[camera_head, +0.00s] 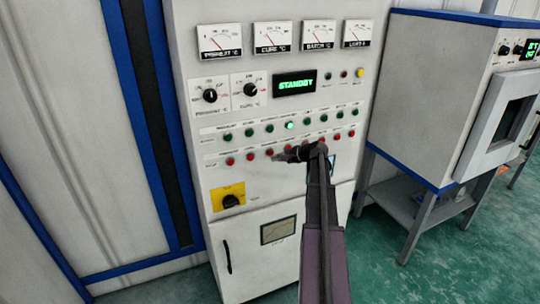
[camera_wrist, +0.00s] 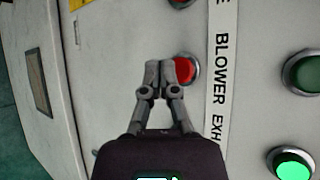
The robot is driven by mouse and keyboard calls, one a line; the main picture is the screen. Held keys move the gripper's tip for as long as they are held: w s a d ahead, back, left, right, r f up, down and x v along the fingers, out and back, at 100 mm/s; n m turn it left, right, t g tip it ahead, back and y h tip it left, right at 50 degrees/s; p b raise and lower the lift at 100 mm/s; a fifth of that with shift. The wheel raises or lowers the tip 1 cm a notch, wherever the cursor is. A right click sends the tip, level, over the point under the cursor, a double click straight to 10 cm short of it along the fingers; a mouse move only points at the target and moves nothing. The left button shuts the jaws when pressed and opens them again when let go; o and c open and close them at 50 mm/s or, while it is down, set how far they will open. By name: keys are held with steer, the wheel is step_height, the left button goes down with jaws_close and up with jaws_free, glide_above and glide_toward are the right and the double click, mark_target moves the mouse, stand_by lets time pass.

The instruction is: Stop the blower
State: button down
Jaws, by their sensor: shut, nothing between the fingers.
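The control cabinet (camera_head: 235,178) has a row of green buttons above a row of red buttons. One green button (camera_head: 290,125) is lit brightly; a lit green button (camera_wrist: 292,164) also shows at the wrist view's lower right. My gripper (camera_head: 282,156) is shut and empty in front of the red row, hiding part of it. In the wrist view its closed fingertips (camera_wrist: 159,68) overlap the left edge of a red button (camera_wrist: 185,71). That button sits beside a label strip (camera_wrist: 222,75) reading "BLOWER" and "EXH", partly cut off. I cannot tell whether the fingertips touch the button.
A display (camera_head: 294,84) reads "STANDBY", under several dial gauges and beside two black knobs. A yellow-plated rotary switch (camera_head: 229,197) sits lower left. An oven-like unit (camera_head: 440,95) on a stand is at the right, with green floor (camera_head: 385,262) in front.

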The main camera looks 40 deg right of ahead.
steer(key=shift+s+a, duration=0.2)
steer(key=shift+s, duration=0.55)
steer(key=shift+s+a, duration=0.15)
steer(key=shift+s, duration=0.55)
steer(key=shift+s+a, duration=0.2)
steer(key=shift+s, duration=0.55)
